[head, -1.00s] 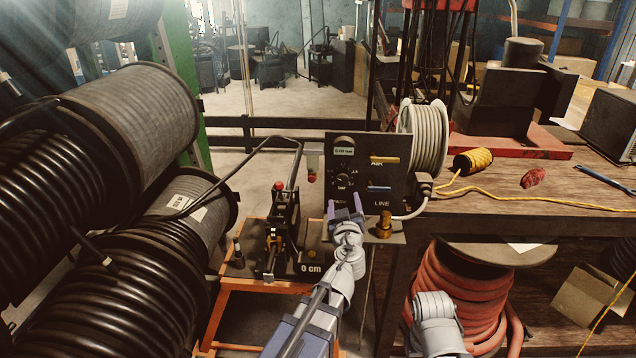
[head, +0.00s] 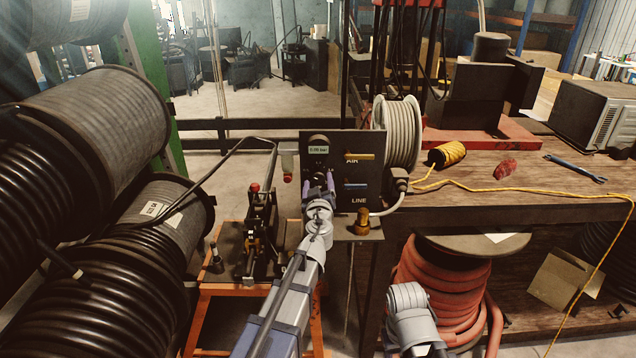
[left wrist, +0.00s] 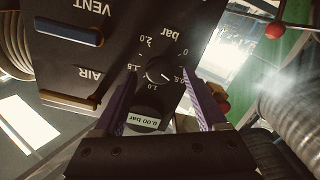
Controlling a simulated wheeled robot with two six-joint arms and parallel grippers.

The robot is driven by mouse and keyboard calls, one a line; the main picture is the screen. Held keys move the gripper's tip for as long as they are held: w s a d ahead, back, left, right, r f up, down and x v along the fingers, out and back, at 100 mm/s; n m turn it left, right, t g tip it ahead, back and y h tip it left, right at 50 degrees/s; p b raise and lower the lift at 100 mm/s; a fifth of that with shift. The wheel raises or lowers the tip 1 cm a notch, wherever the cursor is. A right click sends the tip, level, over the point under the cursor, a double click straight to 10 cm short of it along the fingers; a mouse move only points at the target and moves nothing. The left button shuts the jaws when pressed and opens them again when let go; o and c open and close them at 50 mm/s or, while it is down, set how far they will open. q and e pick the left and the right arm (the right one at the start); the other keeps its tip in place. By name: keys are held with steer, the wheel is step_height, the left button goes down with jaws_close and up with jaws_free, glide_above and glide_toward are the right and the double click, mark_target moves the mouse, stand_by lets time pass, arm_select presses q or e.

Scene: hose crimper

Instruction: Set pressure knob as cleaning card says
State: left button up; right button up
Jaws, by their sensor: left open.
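The dark control panel (head: 340,146) stands upright past my left gripper (head: 319,178). In the left wrist view, the round black pressure knob (left wrist: 158,69) has a scale marked from 0 to 2.0 bar around it. The purple fingers of my left gripper (left wrist: 161,76) are open, one on each side of the knob; I cannot tell whether they touch it. A white mark on the knob appears to face near 0.5. The display (left wrist: 144,121) reads 0.00 bar. In the head view the gripper largely hides the knob. I see no cleaning card.
The panel carries an orange lever (head: 360,156) by AIR and a blue lever (head: 356,186). A brass fitting (head: 362,221) sits below. The black crimper (head: 262,225) is left of the panel, near large hose reels (head: 108,117). A wooden bench (head: 470,194) lies to the right.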

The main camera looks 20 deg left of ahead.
arm_select(q)
steer(key=shift+w+a, duration=0.1)
steer(key=shift+w, duration=0.3)
jaws_close()
stand_by(0.4)
